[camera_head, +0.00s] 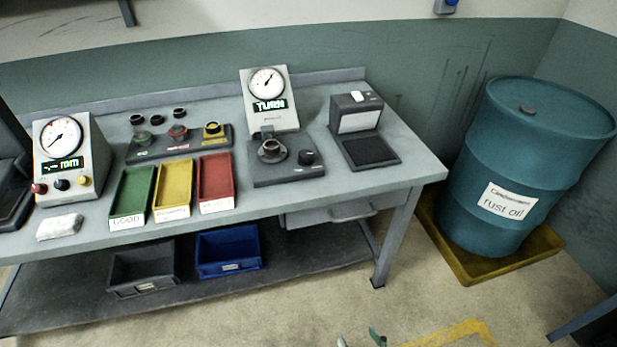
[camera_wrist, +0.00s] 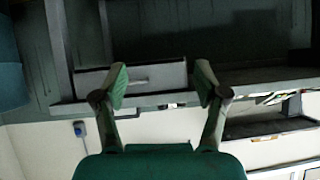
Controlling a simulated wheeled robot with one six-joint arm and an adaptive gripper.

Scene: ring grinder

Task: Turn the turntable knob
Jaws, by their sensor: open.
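The turntable unit (camera_head: 284,176) is a dark flat box on the workbench. A ring-shaped part (camera_head: 271,151) sits on it, and the black turntable knob (camera_head: 307,157) is at its right. Behind it stands a gauge (camera_head: 266,100) with a dial and a display reading "TURN". My gripper (camera_wrist: 161,84) is open and empty in the wrist view, its two green-tipped fingers apart. In the head view only its tips show at the bottom edge, in front of and below the bench, well away from the knob. The wrist view does not clearly show the knob.
Green (camera_head: 133,193), yellow (camera_head: 173,187) and red (camera_head: 217,182) trays lie left of the turntable. A black device (camera_head: 358,121) stands to its right. A drawer (camera_head: 345,211) hangs under the bench front. A blue barrel (camera_head: 520,150) stands at right; floor before the bench is clear.

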